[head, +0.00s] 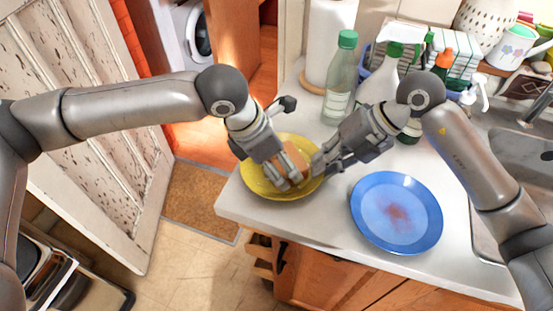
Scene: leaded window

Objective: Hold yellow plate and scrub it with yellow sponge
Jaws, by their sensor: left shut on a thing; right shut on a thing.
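The yellow plate (256,183) is at the left end of the white counter. The sponge (292,156), orange-yellow in this light, is over the middle of the plate and partly hidden by my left gripper. My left gripper (288,180) is above the plate, pointing down, shut on the sponge. My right gripper (319,165) is at the plate's right edge, shut on its rim. I cannot tell whether the plate is resting on the counter or slightly raised, nor how firmly the sponge touches it.
A blue plate (398,232) with a reddish stain lies at the counter's front right. A green bottle (341,80), a spray bottle (389,72) and a paper roll (328,42) stand behind. The sink (512,150) is at right. The counter's left edge is close to the yellow plate.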

